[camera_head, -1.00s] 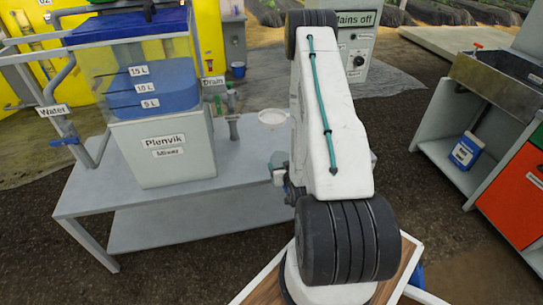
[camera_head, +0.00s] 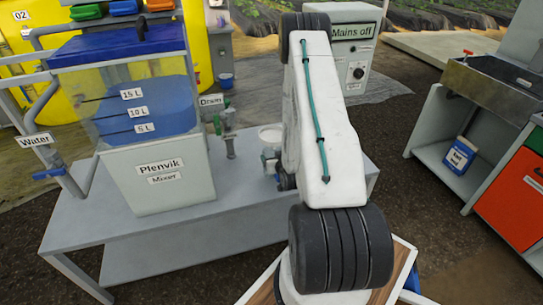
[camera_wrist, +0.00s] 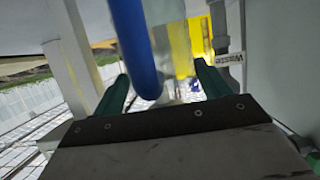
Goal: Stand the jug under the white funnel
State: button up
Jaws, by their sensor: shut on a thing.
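The white funnel (camera_head: 270,133) shows as a pale round rim at the right end of the grey bench, just right of the drain pipe. My gripper (camera_head: 270,160) is just below and in front of the funnel rim in the head view, partly hidden by my arm. In the wrist view its green fingers (camera_wrist: 162,85) stand on either side of a pale, see-through body, which I take to be the jug (camera_wrist: 178,88). A thick blue bar (camera_wrist: 132,42), perhaps its handle, crosses close to the left finger.
The mixer tank (camera_head: 160,170) stands on the bench (camera_head: 75,225) to the left. A pipe labelled Waste (camera_wrist: 221,35) is close on the right in the wrist view. A sink unit (camera_head: 490,90) stands far right.

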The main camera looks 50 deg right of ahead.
jog(key=shift+w+d, duration=0.5)
jog(key=shift+w, duration=0.2)
jog(key=shift+s+a+f, duration=0.1)
jog(key=shift+f, duration=0.65)
jog(key=o, duration=1.3)
jog(key=shift+f, duration=0.1)
jog(key=v, duration=1.2)
